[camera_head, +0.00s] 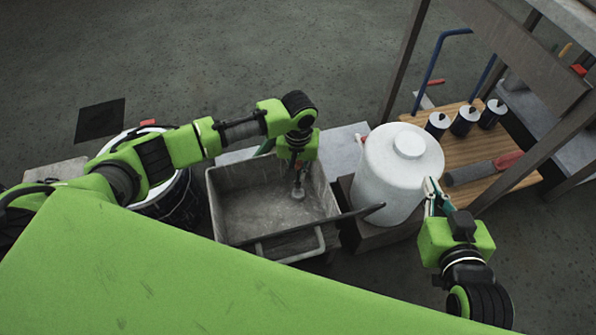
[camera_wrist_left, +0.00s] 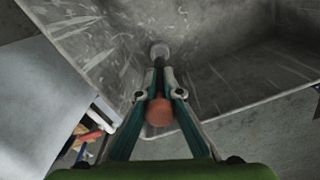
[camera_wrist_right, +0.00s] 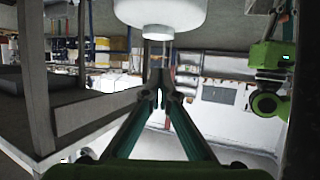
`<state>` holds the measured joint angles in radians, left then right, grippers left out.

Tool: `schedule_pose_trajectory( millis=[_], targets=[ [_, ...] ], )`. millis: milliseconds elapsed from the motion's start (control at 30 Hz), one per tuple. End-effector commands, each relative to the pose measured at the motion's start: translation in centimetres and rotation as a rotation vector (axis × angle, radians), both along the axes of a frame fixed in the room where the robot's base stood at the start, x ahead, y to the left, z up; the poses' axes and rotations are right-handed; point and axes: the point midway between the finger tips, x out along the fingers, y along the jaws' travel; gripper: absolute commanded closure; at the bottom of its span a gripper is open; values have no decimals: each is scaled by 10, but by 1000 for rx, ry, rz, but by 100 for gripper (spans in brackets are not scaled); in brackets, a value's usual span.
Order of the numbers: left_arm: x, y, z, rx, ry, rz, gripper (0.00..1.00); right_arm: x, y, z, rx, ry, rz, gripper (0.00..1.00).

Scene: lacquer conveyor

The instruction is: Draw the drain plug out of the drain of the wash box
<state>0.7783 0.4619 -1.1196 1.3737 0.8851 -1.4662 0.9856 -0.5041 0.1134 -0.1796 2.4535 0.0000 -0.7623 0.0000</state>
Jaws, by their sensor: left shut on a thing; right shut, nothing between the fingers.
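The wash box (camera_head: 245,208) is a grey, scratched metal trough left of centre in the head view. My left gripper (camera_head: 298,182) reaches down inside its far right corner. In the left wrist view, the left gripper (camera_wrist_left: 160,90) is shut on the drain plug. The plug has an orange knob (camera_wrist_left: 159,113), a dark stem and a pale grey round end (camera_wrist_left: 160,50) near the box's inner surface. I cannot tell whether that end sits in the drain; the drain opening is hidden. My right gripper (camera_head: 430,187) is shut and empty beside the white jug.
The white jug (camera_head: 397,170) stands right of the box. A dark bar (camera_head: 330,220) crosses near the box's right front. A drum (camera_head: 165,195) stands left.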

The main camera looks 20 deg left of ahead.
Motion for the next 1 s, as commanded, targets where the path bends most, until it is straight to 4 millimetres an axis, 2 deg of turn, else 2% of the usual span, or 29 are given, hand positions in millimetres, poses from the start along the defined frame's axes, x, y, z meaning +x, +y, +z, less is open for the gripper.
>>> schedule_pose_trajectory(
  millis=[1000],
  targets=[
    [0,0,10,0,0,0,100,-52,-22,-60,-80,345,-24,100]
  ],
)
